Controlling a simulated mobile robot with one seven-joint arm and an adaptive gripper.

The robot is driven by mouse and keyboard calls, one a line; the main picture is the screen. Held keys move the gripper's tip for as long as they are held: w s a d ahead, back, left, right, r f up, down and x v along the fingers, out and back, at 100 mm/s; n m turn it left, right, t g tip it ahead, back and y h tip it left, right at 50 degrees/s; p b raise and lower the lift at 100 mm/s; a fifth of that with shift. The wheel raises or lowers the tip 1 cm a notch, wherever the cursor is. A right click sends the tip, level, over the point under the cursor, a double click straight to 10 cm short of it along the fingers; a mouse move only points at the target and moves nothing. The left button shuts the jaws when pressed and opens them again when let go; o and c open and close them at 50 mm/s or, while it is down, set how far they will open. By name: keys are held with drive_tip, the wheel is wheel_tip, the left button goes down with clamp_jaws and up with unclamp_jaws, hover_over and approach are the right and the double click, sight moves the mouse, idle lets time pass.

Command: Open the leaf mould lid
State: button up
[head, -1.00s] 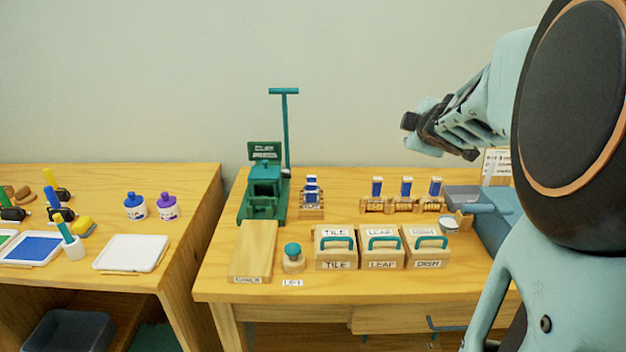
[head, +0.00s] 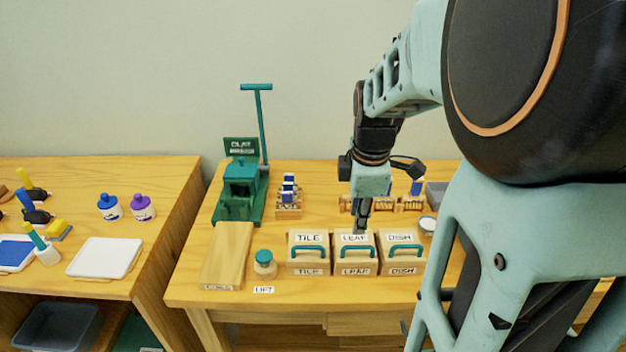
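The leaf mould (head: 356,270) is a pale wooden block marked LEAF on its top and front, with a teal bar handle (head: 354,250) at its front upper edge. It stands between the TILE mould (head: 308,270) and the DISH mould (head: 403,270), and its lid looks closed. My gripper (head: 361,228) points down at the back edge of the leaf mould, its fingertips just behind or over the lid. I cannot tell whether they touch it. The fingers look close together and hold nothing visible, but their gap is not clear.
A wooden board (head: 228,258) and a teal-knobbed piece (head: 264,264) with a LIFT card lie left of the moulds. The green clay press (head: 241,190) with its tall lever stands at the back left. Small stamp racks stand behind. My arm hides the table's right side.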

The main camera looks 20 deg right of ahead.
sight(353, 246)
drive_tip(key=f, duration=0.3)
drive_tip(key=w+f, duration=0.1)
drive_tip(key=f, duration=0.3)
drive_tip(key=w+f+b, duration=0.1)
drive_tip(key=f, duration=0.2)
drive_tip(key=shift+d+f, duration=0.2)
drive_tip(key=shift+d, duration=0.05)
clamp_jaws()
